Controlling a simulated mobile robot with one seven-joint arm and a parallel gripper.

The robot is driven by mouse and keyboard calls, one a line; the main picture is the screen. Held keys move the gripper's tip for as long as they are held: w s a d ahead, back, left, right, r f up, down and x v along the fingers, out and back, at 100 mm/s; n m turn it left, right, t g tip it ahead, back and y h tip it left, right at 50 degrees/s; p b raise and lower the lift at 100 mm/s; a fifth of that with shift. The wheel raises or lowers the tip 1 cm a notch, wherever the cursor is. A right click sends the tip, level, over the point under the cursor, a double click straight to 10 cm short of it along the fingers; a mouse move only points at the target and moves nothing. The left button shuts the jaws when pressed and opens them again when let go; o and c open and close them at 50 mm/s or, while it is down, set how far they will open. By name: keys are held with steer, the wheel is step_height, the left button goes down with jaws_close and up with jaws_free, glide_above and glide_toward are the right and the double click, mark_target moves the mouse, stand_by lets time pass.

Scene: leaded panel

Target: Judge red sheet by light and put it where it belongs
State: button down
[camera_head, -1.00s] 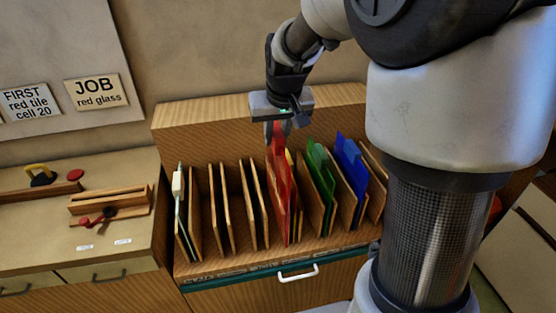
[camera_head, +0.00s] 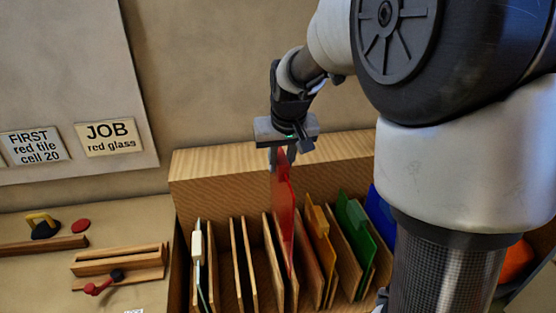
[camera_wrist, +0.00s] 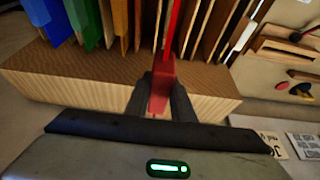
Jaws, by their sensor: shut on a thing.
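A red sheet (camera_head: 285,215) hangs upright from my gripper (camera_head: 283,158) in the head view. My gripper is shut on its top edge, above the wooden rack (camera_head: 215,165). The sheet's lower part reaches down among the rack's dividers; I cannot tell if its bottom edge clears them. In the wrist view the red sheet (camera_wrist: 163,85) shows between the two fingers (camera_wrist: 162,100). A sign (camera_head: 109,136) on the wall board reads "JOB red glass", and another (camera_head: 34,146) reads "FIRST red tile cell 20".
An amber sheet (camera_head: 320,236), a green sheet (camera_head: 357,233) and a blue sheet (camera_head: 381,212) stand in slots to the right. A pale sheet with a white tab (camera_head: 197,244) stands at the left. Wooden blocks and a red-handled tool (camera_head: 98,286) lie on the left bench (camera_head: 40,280).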

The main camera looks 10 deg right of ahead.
mark_target(287, 200)
steer(key=shift+s+f+b, duration=0.1)
steer(key=shift+f+b, duration=0.55)
steer(key=shift+f, duration=0.2)
steer(key=shift+f+b, duration=7.3)
steer(key=shift+f, duration=2.9)
steer(key=c, duration=1.4)
jaws_free()
steer(key=shift+c, duration=0.2)
steer(key=shift+s+f, duration=0.1)
steer(key=shift+f, duration=0.15)
steer(key=shift+s+r, duration=0.1)
steer(key=shift+r, duration=0.45)
steer(key=p+v, duration=0.2)
steer(key=v, duration=1.4)
steer(key=shift+s+r, duration=0.1)
steer(key=shift+r, duration=0.15)
